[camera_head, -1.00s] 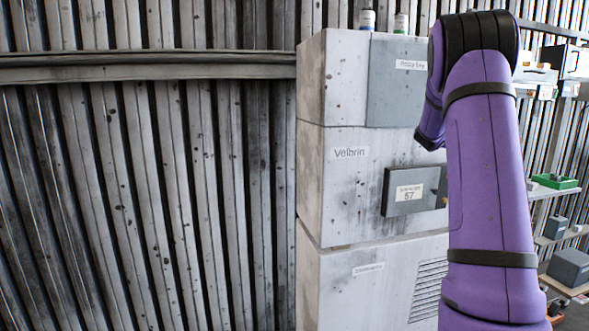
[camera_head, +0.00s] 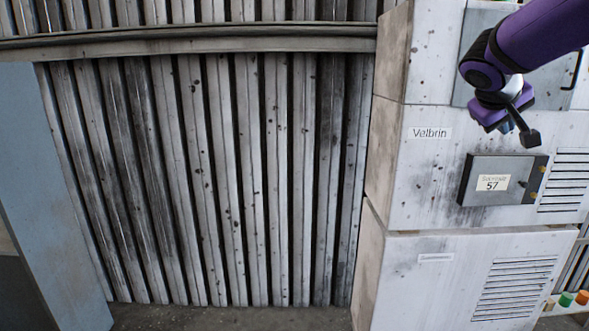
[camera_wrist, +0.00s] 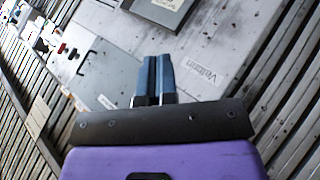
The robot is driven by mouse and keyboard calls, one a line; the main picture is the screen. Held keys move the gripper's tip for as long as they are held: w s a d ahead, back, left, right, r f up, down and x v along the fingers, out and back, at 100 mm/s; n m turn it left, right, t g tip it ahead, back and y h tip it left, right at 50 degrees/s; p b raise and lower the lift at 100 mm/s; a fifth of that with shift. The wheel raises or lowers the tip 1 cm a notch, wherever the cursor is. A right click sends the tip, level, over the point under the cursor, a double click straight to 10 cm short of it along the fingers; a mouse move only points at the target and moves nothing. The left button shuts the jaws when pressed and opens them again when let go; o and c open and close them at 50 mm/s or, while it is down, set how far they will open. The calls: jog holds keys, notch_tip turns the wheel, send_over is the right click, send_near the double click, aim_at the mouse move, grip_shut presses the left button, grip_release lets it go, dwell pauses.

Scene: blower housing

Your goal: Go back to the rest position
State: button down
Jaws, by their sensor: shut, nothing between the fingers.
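My gripper (camera_head: 522,134) is at the upper right of the head view, in front of the blower housing (camera_head: 460,150), on my purple arm. The housing is a tall, stained pale cabinet with a "Velbrin" label. A grey box (camera_head: 480,196) numbered 57 is on its front, just below my gripper in the picture. In the wrist view my gripper (camera_wrist: 155,62) shows its two blue-grey fingers side by side, together and empty. The housing face (camera_wrist: 190,60) lies beyond them, tilted in that view, with the Velbrin label to the right of the fingers.
A corrugated metal wall (camera_head: 220,180) with a horizontal rail (camera_head: 190,42) stands left of the housing. A blue-grey panel (camera_head: 60,200) is at the far left. Orange and green items (camera_head: 573,298) sit low at the right edge. The floor strip (camera_head: 230,318) by the wall looks clear.

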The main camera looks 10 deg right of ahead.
jog(key=s+a+f+y, duration=0.2)
jog(key=s+a, duration=0.3)
jog(key=a, duration=0.3)
jog(key=s+a+f+n+y, duration=0.1)
jog(key=s+a+f+y, duration=0.2)
jog(key=a, duration=0.5)
jog(key=s+a+f+n+t+y, duration=0.1)
jog(key=s+a+f+y, duration=0.2)
jog(key=s+a, duration=0.3)
jog(key=shift+s+a+f+y, duration=0.25)
jog(key=shift+s+a+y, duration=0.15)
jog(key=shift+a+y, duration=0.5)
jog(key=shift+a, duration=0.1)
